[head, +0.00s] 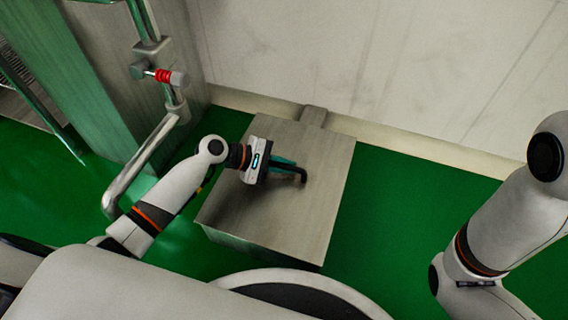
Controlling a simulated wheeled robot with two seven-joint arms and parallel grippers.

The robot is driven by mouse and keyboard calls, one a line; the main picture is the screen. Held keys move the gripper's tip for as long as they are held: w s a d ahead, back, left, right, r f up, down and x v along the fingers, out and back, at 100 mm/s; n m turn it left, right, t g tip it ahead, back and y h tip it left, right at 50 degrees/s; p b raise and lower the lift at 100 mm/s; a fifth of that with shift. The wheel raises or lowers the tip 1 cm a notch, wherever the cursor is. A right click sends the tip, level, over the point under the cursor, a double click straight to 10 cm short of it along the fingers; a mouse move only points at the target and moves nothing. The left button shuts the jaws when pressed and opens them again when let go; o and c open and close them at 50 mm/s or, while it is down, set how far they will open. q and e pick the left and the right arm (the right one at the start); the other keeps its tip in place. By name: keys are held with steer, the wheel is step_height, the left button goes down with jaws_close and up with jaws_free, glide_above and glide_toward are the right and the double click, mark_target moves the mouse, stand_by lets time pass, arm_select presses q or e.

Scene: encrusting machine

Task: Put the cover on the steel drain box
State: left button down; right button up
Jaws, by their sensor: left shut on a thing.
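The steel drain box (262,252) stands on the green floor against the pale wall. Its flat, square steel cover (315,205) lies over its top, edges roughly in line with the box. From this angle I cannot tell whether the cover rests fully on the rim or sits slightly above it. A dark bent handle (301,175) rises from the cover's middle. My left gripper (284,166) is over the cover, shut on this handle, and hides part of it. My right arm shows at the right, but its gripper is out of view.
A steel cabinet (110,85) stands at the left. A bent steel pipe (140,165) with a red-ringed valve (163,76) comes down close to my left arm. A short steel duct (313,116) joins the box's back to the wall. Green floor (395,215) is clear right of the box.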

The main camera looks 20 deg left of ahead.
arm_select(q)
steer(key=c, duration=1.3)
jaws_free()
steer(key=shift+s+f, duration=0.1)
steer(key=shift+f, duration=0.1)
steer(key=p+v, duration=0.3)
steer(key=v, duration=0.2)
steer(key=p+v, duration=0.4)
steer(key=shift+a+r, duration=0.15)
steer(key=shift+r, duration=0.35)
steer(key=shift+p+v, duration=0.55)
steer(key=shift+v, duration=0.35)
steer(key=shift+s+a, duration=0.15)
steer(key=shift+a, duration=0.15)
